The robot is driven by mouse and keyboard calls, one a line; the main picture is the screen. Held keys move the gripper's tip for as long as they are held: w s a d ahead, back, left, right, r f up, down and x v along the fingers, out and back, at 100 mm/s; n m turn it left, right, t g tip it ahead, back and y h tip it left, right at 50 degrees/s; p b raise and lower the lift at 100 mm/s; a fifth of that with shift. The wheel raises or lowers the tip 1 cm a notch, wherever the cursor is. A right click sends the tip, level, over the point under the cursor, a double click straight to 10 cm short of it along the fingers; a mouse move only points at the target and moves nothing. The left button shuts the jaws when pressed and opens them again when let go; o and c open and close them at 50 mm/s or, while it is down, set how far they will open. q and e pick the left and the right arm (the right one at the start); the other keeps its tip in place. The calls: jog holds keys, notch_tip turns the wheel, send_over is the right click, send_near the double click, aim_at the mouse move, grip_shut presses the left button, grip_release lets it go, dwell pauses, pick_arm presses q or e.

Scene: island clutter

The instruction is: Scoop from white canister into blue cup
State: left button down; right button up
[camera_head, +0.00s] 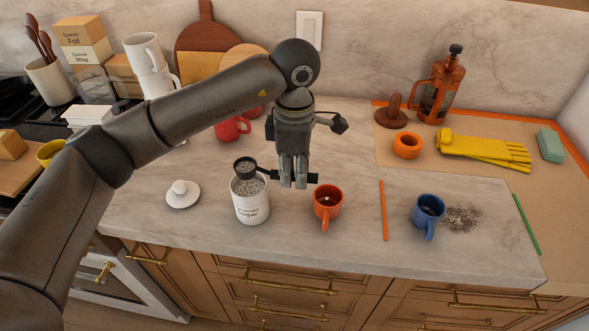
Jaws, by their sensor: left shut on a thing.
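The white canister (251,205), labelled sugar, stands open on the counter and is filled with pale grains. My left gripper (293,184) points down just right of the canister, shut on the handle of a black scoop (245,167). The scoop's bowl is over the canister's mouth, near its rim; I cannot tell if it touches the grains. Pale content shows in the bowl. The blue cup (427,215) stands upright to the right, its handle toward the front. The canister's white lid (182,193) lies left of it. My right gripper is not in view.
An orange cup (327,203) and an orange stick (384,211) lie between canister and blue cup. Dark grains (462,218) are spilled right of the blue cup. A red mug (232,128) stands behind. Yellow gloves (484,148) and a french press (437,90) are at back right.

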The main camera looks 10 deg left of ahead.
aim_at(295, 172)
pick_arm(q)
jog(key=shift+r+p, duration=0.6)
jog(key=shift+r, duration=1.35)
dwell(0.7)
